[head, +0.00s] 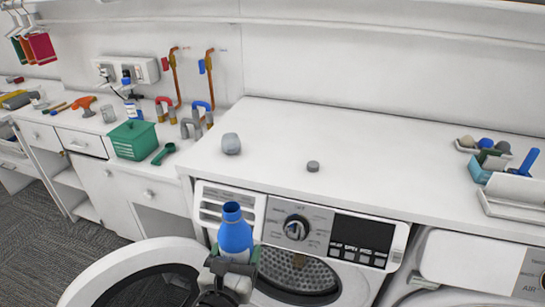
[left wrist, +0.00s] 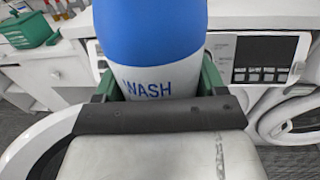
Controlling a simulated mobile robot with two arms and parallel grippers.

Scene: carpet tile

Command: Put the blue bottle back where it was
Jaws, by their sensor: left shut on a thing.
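The blue bottle (head: 235,231) is upright in my left gripper (head: 231,268), in front of the washing machine and below the counter edge. In the left wrist view the bottle (left wrist: 155,35) has a blue upper part and a white band reading WASH. The green fingers of the left gripper (left wrist: 160,90) are shut around its lower part. The bottle's base is hidden by the gripper. My right gripper is in neither view.
The white counter (head: 380,160) holds a grey lump (head: 231,144) and a small grey disc (head: 313,166), with much clear room. A green box (head: 134,140) and green scoop (head: 163,153) stand at left. The washer door (head: 125,270) is open at lower left. Trays (head: 510,192) stand at right.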

